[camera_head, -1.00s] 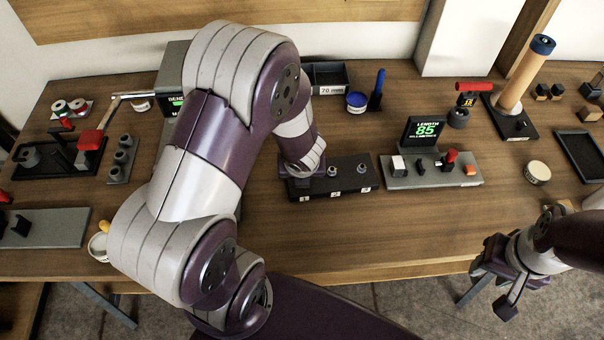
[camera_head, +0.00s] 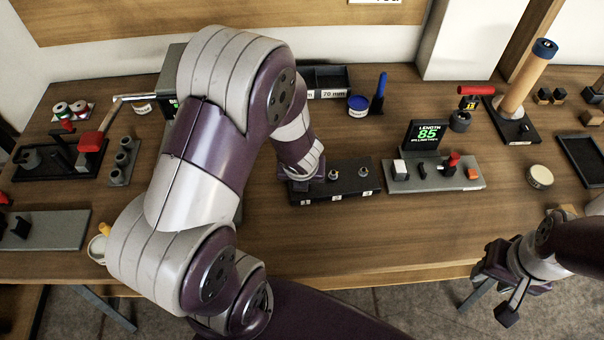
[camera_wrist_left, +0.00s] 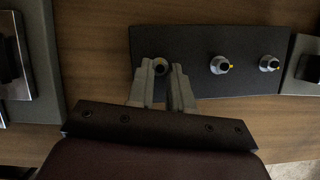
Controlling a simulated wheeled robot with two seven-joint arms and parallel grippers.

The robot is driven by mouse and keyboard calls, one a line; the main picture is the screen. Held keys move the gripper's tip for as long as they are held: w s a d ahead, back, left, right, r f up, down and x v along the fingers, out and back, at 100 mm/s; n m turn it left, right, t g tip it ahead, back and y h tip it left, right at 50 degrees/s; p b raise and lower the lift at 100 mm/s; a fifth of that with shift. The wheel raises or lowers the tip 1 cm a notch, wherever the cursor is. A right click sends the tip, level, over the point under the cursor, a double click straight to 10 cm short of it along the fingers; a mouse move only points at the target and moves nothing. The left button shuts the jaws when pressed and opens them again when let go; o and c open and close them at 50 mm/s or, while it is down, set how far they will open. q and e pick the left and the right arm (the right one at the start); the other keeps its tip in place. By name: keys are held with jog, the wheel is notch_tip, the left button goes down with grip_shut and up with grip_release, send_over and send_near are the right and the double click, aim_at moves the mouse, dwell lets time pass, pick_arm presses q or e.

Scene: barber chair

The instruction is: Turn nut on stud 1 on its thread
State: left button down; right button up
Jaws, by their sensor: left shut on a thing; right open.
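A black block (camera_head: 348,188) with numbered labels 1, 2 and 3 on its front edge lies on the bench in front of my left arm. My left gripper (camera_wrist_left: 162,72) is at the stud 1 end, and its fingers are shut on the nut on stud 1 (camera_wrist_left: 160,67). Only the top of that nut shows between the fingertips; my wrist hides it in the head view. Stud 2 (camera_wrist_left: 220,65) and stud 3 (camera_wrist_left: 268,63) stand to the right, clear of the fingers. My right gripper (camera_head: 497,287) is open and empty, off the bench's front edge.
A grey length gauge (camera_head: 445,176) reading 85 stands close right of the block. A blue pot (camera_head: 357,105) and a bin (camera_head: 325,78) are behind it. A grey board (camera_head: 45,230) lies at the left. The bench (camera_head: 400,235) in front of the block is bare.

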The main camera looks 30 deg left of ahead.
pick_arm(q)
jog(key=shift+w+r, duration=0.1)
dwell(0.4)
jog(key=c, duration=1)
grip_release()
jog(key=p+v, duration=0.7)
jog(key=v, duration=0.5)
jog(key=shift+r, duration=0.3)
